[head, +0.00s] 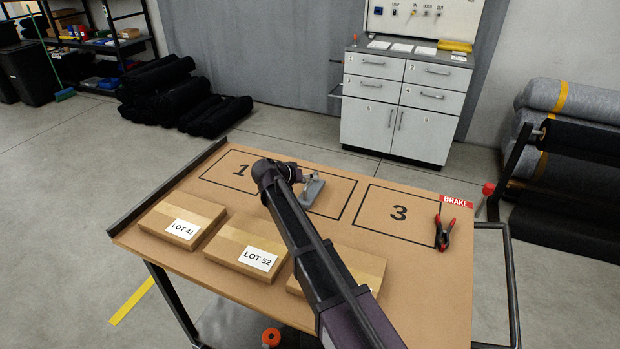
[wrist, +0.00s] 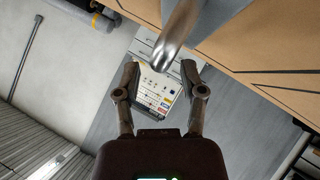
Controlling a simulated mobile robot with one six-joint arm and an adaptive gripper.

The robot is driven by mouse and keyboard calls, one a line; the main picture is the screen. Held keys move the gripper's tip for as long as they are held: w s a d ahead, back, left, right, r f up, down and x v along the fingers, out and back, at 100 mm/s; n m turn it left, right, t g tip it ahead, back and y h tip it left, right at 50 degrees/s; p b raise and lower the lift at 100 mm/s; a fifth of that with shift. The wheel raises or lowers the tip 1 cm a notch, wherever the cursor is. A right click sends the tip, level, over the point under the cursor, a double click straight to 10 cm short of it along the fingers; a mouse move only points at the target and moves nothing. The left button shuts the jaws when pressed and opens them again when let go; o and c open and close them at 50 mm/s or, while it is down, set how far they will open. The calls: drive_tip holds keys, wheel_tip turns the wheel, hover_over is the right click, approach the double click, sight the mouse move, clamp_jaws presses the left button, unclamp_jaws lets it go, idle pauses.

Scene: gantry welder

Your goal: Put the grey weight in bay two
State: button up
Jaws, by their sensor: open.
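The grey weight (head: 313,192) sits on the tabletop inside the outlined middle bay, between the bays marked 1 and 3. My arm hides that bay's number and part of its left side. In the wrist view, the shiny rounded handle of the weight (wrist: 180,32) shows at the top, just beyond my fingertips, with a flat grey part behind it. My gripper (wrist: 160,68) is open, with its fingers apart on either side below the handle. No grip on the weight shows. In the head view the fingers are mostly hidden beside the weight.
The brown table (head: 225,215) carries cardboard boxes marked LOT 41 (head: 182,222) and LOT 52 (head: 247,250), plus a third partly behind my arm. Bay 3 (head: 400,212) is empty. A red-and-black clamp (head: 444,232) lies at its right edge. A drawer cabinet (head: 404,105) stands behind.

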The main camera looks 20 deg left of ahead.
drive_tip(key=p+v, duration=0.5)
drive_tip(key=v, duration=0.5)
idle(0.8)
